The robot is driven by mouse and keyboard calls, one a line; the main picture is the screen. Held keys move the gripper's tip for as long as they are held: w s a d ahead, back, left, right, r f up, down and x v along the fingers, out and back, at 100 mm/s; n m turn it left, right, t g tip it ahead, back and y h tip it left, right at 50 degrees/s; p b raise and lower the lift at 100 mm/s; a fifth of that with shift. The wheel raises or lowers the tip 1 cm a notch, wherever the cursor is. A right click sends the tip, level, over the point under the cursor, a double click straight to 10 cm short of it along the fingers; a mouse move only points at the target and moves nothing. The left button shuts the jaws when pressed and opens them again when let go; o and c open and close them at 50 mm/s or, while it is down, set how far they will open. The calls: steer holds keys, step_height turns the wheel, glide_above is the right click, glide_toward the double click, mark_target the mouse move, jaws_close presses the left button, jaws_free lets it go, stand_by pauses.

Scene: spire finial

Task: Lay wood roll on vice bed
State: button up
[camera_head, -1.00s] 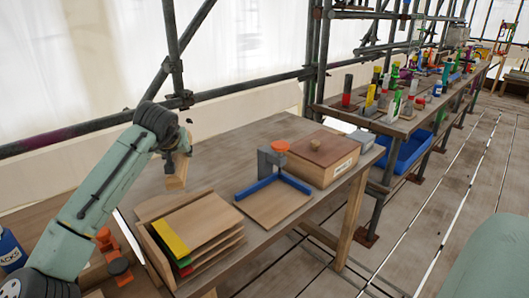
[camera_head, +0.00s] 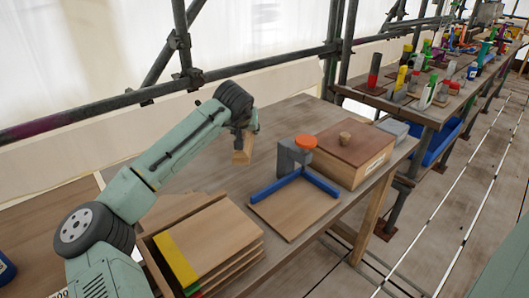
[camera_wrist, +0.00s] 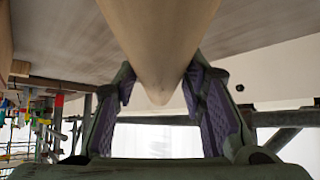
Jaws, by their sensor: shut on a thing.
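The wood roll (camera_wrist: 160,45) is a pale, rounded piece that fills the upper middle of the wrist view. My gripper (camera_wrist: 163,98) is shut on it, with purple finger pads on both sides. In the head view the roll (camera_head: 242,149) hangs below my wrist, in the air over the bench, left of and behind the vice. Its far end is hidden. The vice has a flat wooden bed (camera_head: 296,213), blue rails (camera_head: 275,187) along two sides, a grey upright (camera_head: 290,157) and an orange knob (camera_head: 306,142). The bed is empty.
A stack of boards (camera_head: 215,240) with a yellow strip lies left of the vice. A lidded wooden box (camera_head: 350,155) stands to its right. Scaffold poles (camera_head: 180,45) run behind the bench. The bench top (camera_head: 290,112) behind the vice is clear.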

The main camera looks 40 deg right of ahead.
step_height(320, 180, down, 8)
steer(key=shift+s+a+f+p, duration=0.1)
steer(key=shift+f+p, duration=0.05)
steer(key=shift+p, duration=0.9)
steer(key=shift+f, duration=0.2)
steer(key=o, duration=1.4)
steer(key=shift+c, duration=0.2)
